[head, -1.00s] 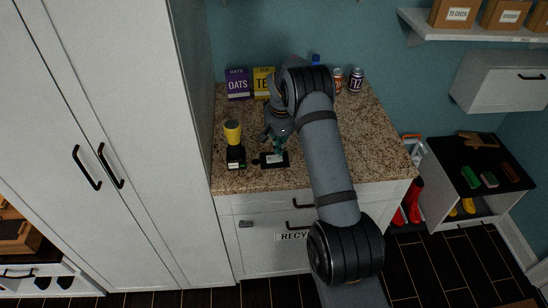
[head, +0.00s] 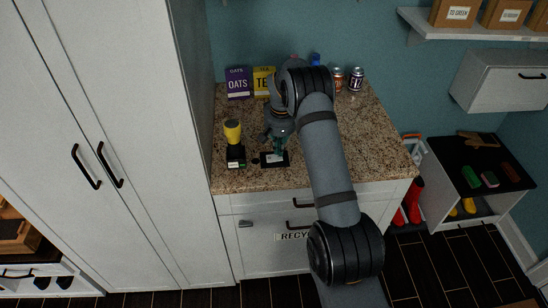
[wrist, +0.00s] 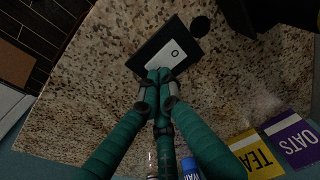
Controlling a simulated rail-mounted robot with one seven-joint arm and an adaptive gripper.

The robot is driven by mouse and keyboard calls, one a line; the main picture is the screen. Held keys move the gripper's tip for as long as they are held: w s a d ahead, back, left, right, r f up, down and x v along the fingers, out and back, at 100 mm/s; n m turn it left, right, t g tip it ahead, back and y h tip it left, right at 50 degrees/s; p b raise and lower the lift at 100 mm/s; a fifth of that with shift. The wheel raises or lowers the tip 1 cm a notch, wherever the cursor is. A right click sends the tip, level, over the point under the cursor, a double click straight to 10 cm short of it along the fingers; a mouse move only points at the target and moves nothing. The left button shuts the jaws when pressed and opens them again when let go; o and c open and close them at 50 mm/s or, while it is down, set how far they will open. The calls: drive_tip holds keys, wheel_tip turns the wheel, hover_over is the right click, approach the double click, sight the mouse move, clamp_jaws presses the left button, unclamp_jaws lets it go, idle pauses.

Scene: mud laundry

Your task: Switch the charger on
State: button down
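A black plate (head: 266,161) lies on the granite counter near its front edge. In the wrist view the plate (wrist: 151,52) carries a white rocker piece (wrist: 178,52) marked with a circle. My gripper (wrist: 163,75) has its teal fingers drawn together, with the tips at the lower edge of the white piece; I cannot tell whether they press on it. In the head view my gripper (head: 278,152) points down over the plate. Left of it stands a black charger base (head: 236,156) with a yellow-topped tool (head: 233,131) upright on it and a small greenish patch on its front.
Purple OATS (head: 238,84) and yellow TEA (head: 262,83) boxes stand at the back of the counter (head: 350,140), with cans (head: 356,79) to the right. A tall white cabinet (head: 130,150) borders the left. The counter's right half is mostly clear.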

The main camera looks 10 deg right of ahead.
drive_tip(key=shift+f+b, duration=0.6)
drive_tip(key=shift+f, duration=0.1)
idle(0.3)
drive_tip(key=shift+r+p, duration=2.25)
drive_tip(key=shift+r, duration=1.3)
drive_tip(key=shift+f, duration=0.1)
wheel_tip(320, 180, down, 7)
drive_tip(key=b, duration=0.4)
drive_tip(key=shift+b, duration=0.35)
